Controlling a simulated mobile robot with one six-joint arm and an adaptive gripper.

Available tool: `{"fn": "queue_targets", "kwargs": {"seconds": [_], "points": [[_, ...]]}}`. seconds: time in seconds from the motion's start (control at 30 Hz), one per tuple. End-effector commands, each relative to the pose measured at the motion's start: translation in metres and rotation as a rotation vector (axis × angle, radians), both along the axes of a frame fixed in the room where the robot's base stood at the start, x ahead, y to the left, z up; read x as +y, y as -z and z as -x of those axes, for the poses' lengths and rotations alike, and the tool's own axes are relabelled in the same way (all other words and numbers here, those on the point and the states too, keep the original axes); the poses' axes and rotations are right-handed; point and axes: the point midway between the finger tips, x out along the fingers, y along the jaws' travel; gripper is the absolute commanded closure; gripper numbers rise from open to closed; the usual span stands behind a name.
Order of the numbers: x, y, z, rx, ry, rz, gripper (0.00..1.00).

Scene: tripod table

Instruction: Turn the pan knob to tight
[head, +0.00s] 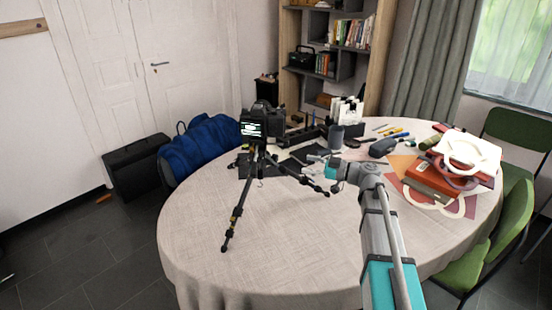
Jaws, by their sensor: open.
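A black tripod (238,212) stands on the round table (290,255) with its legs spread. A black camera (254,124) with a lit screen sits upright on top of it. The tripod head (259,150) is just below the camera. The pan knob is too small to make out for certain. My gripper (317,158) is at the end of the arm, to the right of the tripod head and apart from it in the picture. It is open, with nothing visible held in it. Its fingers are small and hard to make out.
Books with white ring-shaped items (468,150) are piled at the table's right. A blue bag (205,145) is beyond the left edge. The front tabletop is clear.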

Motion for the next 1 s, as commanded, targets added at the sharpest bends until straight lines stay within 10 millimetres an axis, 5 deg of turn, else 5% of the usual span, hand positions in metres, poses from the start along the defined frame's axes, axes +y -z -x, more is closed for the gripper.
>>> {"fn": "queue_targets", "kwargs": {"seconds": [0.7,1.0], "points": [[0.095,0.000,-0.028,0.000,-0.002,0.000,0.32],[0.112,0.000,-0.033,0.000,-0.001,0.000,0.32]]}}
